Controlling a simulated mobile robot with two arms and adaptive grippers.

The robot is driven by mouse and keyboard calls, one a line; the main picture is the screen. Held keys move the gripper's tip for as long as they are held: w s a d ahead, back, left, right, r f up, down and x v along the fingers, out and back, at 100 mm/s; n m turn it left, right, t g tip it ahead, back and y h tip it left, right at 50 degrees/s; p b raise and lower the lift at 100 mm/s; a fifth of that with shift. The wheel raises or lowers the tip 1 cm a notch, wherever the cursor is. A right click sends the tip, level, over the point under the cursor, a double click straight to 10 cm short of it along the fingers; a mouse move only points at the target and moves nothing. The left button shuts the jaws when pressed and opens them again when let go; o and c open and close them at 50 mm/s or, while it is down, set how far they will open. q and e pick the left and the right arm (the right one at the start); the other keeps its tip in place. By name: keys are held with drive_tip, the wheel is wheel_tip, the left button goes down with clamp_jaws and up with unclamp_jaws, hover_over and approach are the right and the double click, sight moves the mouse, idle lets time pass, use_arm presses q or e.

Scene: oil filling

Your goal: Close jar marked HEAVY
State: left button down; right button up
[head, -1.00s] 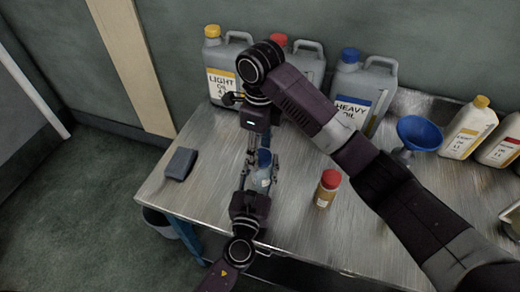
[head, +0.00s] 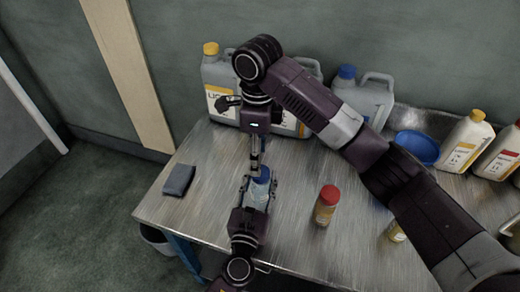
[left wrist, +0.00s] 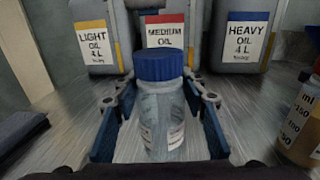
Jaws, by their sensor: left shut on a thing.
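A clear jar (left wrist: 164,115) with a blue lid (left wrist: 158,65) stands upright between the fingers of my left gripper (left wrist: 160,125). The lid sits level on top of the jar, and the jar's label is not readable. In the head view the jar (head: 258,193) is near the table's left-front part, with my left gripper (head: 258,198) shut on it. My right gripper (head: 255,160) points down just behind and above the lid. Its fingers look close together from this side, but their opening is unclear, and no fingers show around the lid in the left wrist view.
An amber jar with a red lid (head: 326,205) stands to the right on the metal table (head: 300,245). Large light, medium and heavy oil cans line the back. A blue funnel (head: 416,147) and bottles are at the right. A dark block (head: 178,180) lies left.

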drive_tip(key=n, duration=0.3)
drive_tip(key=shift+r+n, duration=0.1)
drive_tip(key=shift+n, duration=0.2)
drive_tip(key=n, duration=0.5)
drive_tip(key=shift+r, duration=0.2)
drive_tip(key=n, duration=0.6)
drive_tip(key=shift+a+r+n, duration=0.1)
drive_tip(key=shift+r+n, duration=0.1)
drive_tip(key=shift+n, duration=0.2)
drive_tip(key=n, duration=0.3)
drive_tip(key=shift+r, duration=0.1)
drive_tip(key=n, duration=0.5)
drive_tip(key=shift+r, duration=0.1)
drive_tip(key=n, duration=0.7)
drive_tip(key=shift+r, duration=0.2)
drive_tip(key=n, duration=0.4)
drive_tip(key=shift+r+n, duration=0.1)
drive_tip(key=shift+n, duration=0.3)
drive_tip(key=n, duration=0.6)
drive_tip(key=shift+d+r+n, duration=0.15)
drive_tip(key=shift+d+n, duration=0.1)
drive_tip(key=shift+n, duration=0.05)
drive_tip(key=n, duration=0.4)
drive_tip(key=shift+s+n, duration=0.1)
drive_tip(key=shift+n, duration=0.3)
drive_tip(key=n, duration=0.5)
drive_tip(key=shift+d+r, duration=0.15)
drive_tip(key=shift+d, duration=0.05)
